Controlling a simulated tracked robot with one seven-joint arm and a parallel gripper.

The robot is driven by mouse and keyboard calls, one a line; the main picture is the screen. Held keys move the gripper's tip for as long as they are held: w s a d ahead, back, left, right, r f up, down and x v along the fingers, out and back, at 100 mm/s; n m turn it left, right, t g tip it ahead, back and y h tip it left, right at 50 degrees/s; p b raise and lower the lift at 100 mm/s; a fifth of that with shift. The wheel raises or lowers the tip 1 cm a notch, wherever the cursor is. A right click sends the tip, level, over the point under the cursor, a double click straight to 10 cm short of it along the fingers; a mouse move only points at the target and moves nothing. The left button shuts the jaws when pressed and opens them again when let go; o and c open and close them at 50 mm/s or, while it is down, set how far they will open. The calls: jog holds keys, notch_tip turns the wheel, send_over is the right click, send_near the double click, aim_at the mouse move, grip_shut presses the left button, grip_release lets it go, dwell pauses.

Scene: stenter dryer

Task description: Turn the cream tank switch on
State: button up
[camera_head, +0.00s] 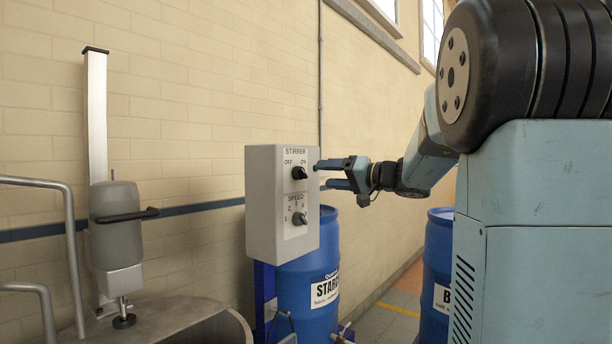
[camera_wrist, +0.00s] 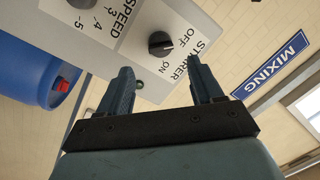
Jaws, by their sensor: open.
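A grey control box (camera_head: 262,203) stands in front of the wall. Its upper black knob (camera_head: 299,172) is labelled STIRRER, with OFF on the left and ON on the right. In the wrist view this knob (camera_wrist: 160,43) lies ahead of my fingertips, and its pale mark appears turned towards OFF. My gripper (camera_head: 325,175) is open and empty, just right of the box and level with the knob. In the wrist view my gripper (camera_wrist: 160,66) has its two fingers spread, with the ON label showing between them. I cannot tell whether a finger touches the box. The word cream is not visible.
A SPEED knob (camera_head: 299,218) sits below on the same box. A blue STARCH drum (camera_head: 308,270) stands under it, and another blue drum (camera_head: 437,265) to the right. A metal tank (camera_head: 165,325) and stirrer motor (camera_head: 117,225) stand left. A MIXING sign (camera_wrist: 270,66) is on the wall.

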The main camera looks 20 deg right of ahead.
aim_at(305, 174)
jog(key=x, duration=0.7)
jog(key=shift+w+a, duration=0.1)
jog(key=shift+c, duration=0.4)
jog(key=c, duration=0.9)
jog(key=shift+a, duration=0.15)
jog(key=shift+c, duration=0.2)
jog(key=shift+f, duration=0.1)
